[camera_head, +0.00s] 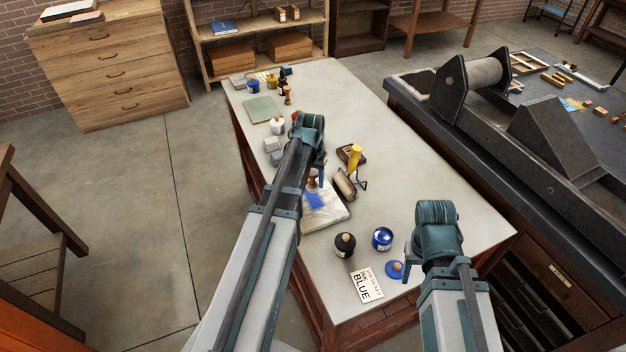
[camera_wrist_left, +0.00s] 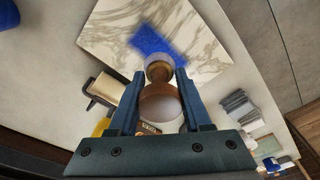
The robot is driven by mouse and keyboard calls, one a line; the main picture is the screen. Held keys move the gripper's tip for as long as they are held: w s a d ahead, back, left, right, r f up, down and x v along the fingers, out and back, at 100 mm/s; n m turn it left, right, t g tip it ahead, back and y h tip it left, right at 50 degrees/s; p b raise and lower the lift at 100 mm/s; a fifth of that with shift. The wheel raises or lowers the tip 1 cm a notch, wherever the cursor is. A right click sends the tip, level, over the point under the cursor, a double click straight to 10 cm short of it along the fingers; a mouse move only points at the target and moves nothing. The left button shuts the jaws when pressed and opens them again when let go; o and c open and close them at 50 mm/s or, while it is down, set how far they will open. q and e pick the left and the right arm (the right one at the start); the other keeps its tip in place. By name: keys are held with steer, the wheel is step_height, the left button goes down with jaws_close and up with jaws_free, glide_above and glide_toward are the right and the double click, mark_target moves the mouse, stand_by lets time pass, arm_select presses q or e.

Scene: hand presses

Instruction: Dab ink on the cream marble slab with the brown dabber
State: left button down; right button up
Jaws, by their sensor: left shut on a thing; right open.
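The cream marble slab (camera_head: 326,219) lies on the worktable with a blue ink patch (camera_head: 315,199); grey veins show on the slab (camera_wrist_left: 185,22) in the left wrist view. My left gripper (camera_wrist_left: 161,95) is shut on the brown dabber (camera_wrist_left: 160,103), its pale pad towards the slab at the edge of the blue patch (camera_wrist_left: 155,42). I cannot tell whether the pad touches the slab. In the head view my left arm partly hides the slab. My right gripper (camera_head: 411,252) is open and empty, near an open blue ink tin (camera_head: 382,239).
A black bottle (camera_head: 344,245), blue lid (camera_head: 395,270) and "BLUE" card (camera_head: 366,285) are at the table's near end. A roller (camera_head: 345,185) and yellow-handled tool (camera_head: 355,157) sit right of the slab. The table's right side is clear. A large press (camera_head: 555,150) stands beyond.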

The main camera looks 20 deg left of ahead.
mark_target(313, 171)
arm_select(q)
steer(key=shift+r+p, duration=1.4)
steer(key=shift+r, duration=0.35)
steer(key=shift+f, duration=0.1)
